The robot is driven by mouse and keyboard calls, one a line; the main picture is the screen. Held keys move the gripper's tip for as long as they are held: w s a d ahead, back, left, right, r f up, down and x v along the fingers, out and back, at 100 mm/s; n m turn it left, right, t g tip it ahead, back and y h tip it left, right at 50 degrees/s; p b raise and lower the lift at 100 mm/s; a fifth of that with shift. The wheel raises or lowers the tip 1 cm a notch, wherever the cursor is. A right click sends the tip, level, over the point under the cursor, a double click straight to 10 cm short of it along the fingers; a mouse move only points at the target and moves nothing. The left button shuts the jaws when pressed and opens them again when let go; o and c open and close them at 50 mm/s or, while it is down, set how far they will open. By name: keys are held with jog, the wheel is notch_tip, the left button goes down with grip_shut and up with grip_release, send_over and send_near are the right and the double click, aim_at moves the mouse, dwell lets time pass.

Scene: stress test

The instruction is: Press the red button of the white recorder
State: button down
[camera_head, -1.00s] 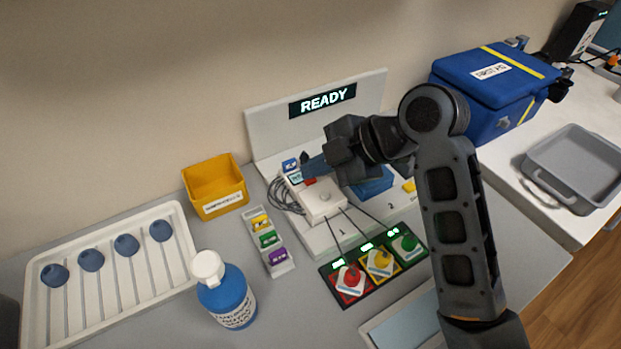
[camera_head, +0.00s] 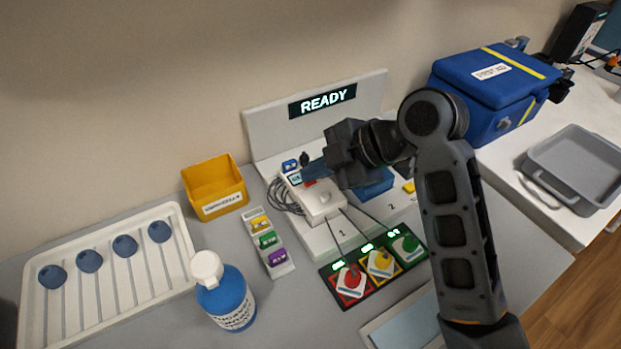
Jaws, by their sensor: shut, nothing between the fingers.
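The white recorder (camera_head: 322,201) sits on the white stand in front of the READY sign, with a small screen (camera_head: 295,179) at its back left and a round pale knob on top. A bit of its red button (camera_head: 309,182) shows just under my fingertips. My gripper (camera_head: 312,170) comes in from the right, shut and empty, with its bluish fingertips pointing left at the button. I cannot tell whether they touch it. My gripper hides the recorder's back right part.
A blue block (camera_head: 373,184) stands behind my gripper. A yellow bin (camera_head: 215,187), blue bottle (camera_head: 226,297) and white tray (camera_head: 105,329) stand to the left.

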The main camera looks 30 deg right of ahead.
aim_at(315, 187)
dwell(0.5)
jog(key=shift+r+p, duration=0.75)
jog(key=shift+r, duration=0.1)
notch_tip(315, 187, up, 5)
jog(key=p, duration=0.4)
dwell(0.8)
